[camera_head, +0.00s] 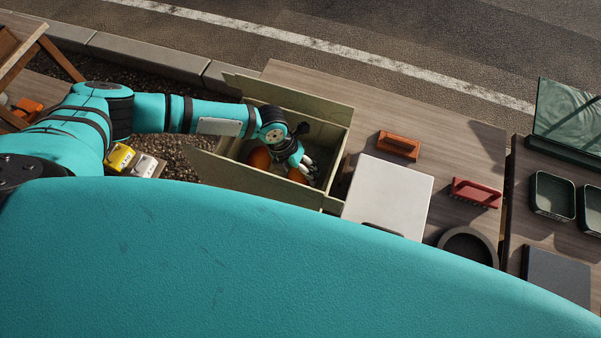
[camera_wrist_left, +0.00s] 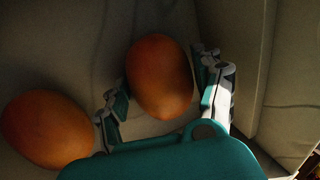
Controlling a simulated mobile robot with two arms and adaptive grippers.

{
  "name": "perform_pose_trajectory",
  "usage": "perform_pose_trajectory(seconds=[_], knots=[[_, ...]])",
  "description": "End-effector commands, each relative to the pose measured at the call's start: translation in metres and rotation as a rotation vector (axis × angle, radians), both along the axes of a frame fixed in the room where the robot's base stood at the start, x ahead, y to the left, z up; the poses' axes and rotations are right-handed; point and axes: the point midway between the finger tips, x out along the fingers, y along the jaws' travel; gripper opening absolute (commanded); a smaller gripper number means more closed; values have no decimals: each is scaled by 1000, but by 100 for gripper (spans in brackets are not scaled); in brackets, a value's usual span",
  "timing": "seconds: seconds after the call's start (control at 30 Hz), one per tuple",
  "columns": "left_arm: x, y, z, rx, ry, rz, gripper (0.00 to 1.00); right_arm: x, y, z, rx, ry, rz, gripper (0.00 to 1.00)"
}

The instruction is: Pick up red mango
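My left gripper (camera_head: 305,168) reaches down into an open box (camera_head: 341,152) in the head view. Two reddish-orange mangoes lie in the box: one mango (camera_head: 258,157) left of the gripper, the other (camera_head: 297,175) at its fingers, partly covered by it. In the left wrist view, one mango (camera_wrist_left: 160,77) sits between the spread fingers of the left gripper (camera_wrist_left: 156,73). The fingers are open, one on each side; firm contact cannot be told. The other mango (camera_wrist_left: 46,129) lies outside the left finger. My right gripper is not in view.
The box walls and open flaps stand close around the gripper. Right of it on the wooden table are a white board (camera_head: 390,195), an orange-brown object (camera_head: 399,146), a red object (camera_head: 476,193) and a round dark dish (camera_head: 467,246). Green trays (camera_head: 552,195) stand farther right.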

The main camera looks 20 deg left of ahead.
Motion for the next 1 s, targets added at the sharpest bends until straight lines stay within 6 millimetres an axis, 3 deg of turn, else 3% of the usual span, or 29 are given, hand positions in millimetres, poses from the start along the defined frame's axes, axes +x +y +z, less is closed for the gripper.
perform_pose_trajectory(seconds=[0.03, 0.17, 0.47, 1.0], knots=[[0, 0, 0, 0, 0, 0, 59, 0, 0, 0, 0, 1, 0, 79], [0, 0, 0, 0, 0, 0, 42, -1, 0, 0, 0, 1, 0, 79], [1, 0, 4, -1, -2, 1, 42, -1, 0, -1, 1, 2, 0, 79], [1, 0, 92, -1, -3, 17, 42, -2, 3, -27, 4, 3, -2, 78]])
